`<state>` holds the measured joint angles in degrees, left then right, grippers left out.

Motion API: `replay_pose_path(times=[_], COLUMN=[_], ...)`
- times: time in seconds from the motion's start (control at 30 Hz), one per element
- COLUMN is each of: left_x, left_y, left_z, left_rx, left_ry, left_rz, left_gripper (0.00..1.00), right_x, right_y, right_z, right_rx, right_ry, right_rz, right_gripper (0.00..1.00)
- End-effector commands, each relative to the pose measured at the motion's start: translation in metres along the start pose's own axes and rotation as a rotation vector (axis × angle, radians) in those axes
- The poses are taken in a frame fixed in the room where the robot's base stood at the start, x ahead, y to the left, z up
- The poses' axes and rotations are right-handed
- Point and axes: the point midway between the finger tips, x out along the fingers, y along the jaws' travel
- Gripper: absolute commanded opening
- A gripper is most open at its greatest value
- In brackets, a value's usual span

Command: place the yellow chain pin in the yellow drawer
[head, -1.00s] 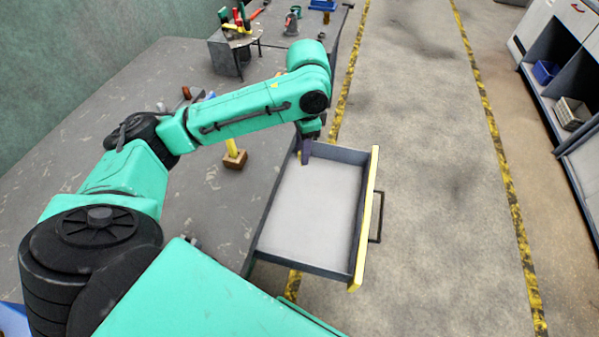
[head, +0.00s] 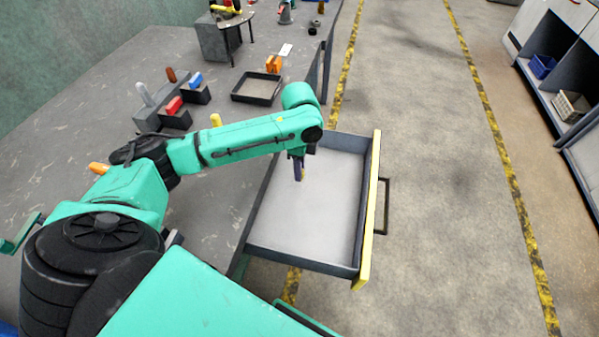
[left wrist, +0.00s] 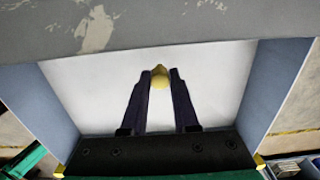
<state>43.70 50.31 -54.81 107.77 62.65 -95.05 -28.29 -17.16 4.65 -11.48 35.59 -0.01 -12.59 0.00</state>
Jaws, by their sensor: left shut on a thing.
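The yellow drawer (head: 369,220) is pulled out from the bench, with a yellow front edge, dark walls and a pale, bare floor. My left gripper (head: 298,172) points down over the drawer, near its bench side. In the left wrist view its fingers (left wrist: 160,88) are shut on the yellow chain pin (left wrist: 160,77), whose rounded yellow end shows between the fingertips. The pin is mostly hidden by the fingers; its height above the drawer floor is hard to tell. My right gripper is not in view.
The grey bench (head: 95,85) holds a dark tray (head: 257,88), an orange block (head: 273,63) and small dark bins with red and blue pieces. A yellow piece (head: 216,120) stands behind my arm. The floor right of the drawer is clear.

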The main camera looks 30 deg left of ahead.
Motion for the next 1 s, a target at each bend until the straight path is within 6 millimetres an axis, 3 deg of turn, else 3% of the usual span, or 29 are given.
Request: replay_pose_path(times=[0.1, 0.4, 0.43, 0.5, 0.83, 1.0], left_x=[0.018, 0.020, 0.020, 0.020, 0.018, -0.011], left_y=[0.000, 0.000, 0.000, 0.000, 0.000, -0.001], left_z=[0.000, -0.001, -0.001, 0.000, 0.000, 0.000], left_rx=[0.001, 0.001, 0.001, 0.001, 0.001, 0.000], left_ry=[0.001, 0.001, 0.001, 0.001, 0.001, 0.002], left_rz=[0.000, 0.000, 0.000, 0.000, -0.002, -0.005], left_gripper=[0.00, 0.00, 0.36, 0.58, 0.58, 0.58], right_x=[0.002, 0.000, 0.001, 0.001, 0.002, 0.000], right_y=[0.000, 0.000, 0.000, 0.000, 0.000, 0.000], right_z=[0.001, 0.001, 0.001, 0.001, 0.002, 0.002], right_rx=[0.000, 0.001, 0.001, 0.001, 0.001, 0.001], right_ry=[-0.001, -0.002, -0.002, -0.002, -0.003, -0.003], right_rz=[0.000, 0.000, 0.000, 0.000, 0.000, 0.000], right_gripper=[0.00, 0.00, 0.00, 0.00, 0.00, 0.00])
